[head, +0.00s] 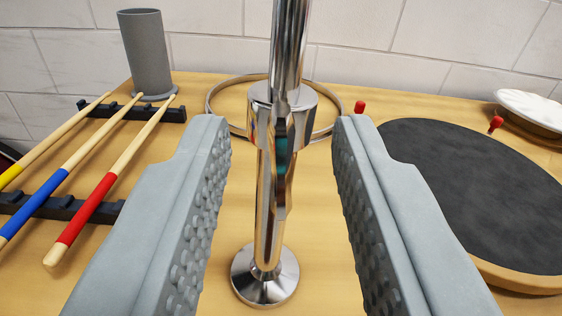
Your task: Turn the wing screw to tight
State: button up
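A chrome stand (268,215) rises from a round foot (265,275) on the bench, in the middle of the view. A wider collar (262,108) sits around its tube. The wing screw (281,165) appears to be the narrow shiny piece at the front of the collar, seen nearly edge-on with its long side upright; it blends with the chrome behind it. My gripper (282,130) is open, with one grey studded finger on each side of the screw and stand. Clear gaps show on both sides, and I see no contact.
Three drumsticks (67,183) lie on black racks (60,207) at left, near a grey cup (147,55). A metal ring (214,93) is behind the stand. A round black pad (470,190), red pegs (360,107) and a white-topped disc (533,108) are at right.

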jog(key=s, duration=1.3)
jog(key=shift+s, duration=0.2)
jog(key=s+r, duration=0.4)
jog(key=s, duration=0.7)
jog(key=s+r+m, duration=0.1)
jog(key=s+r, duration=0.3)
jog(key=s, duration=0.7)
jog(key=shift+s+d+r+g, duration=0.15)
jog(key=shift+s+d+g, duration=0.15)
jog(key=shift+d, duration=0.15)
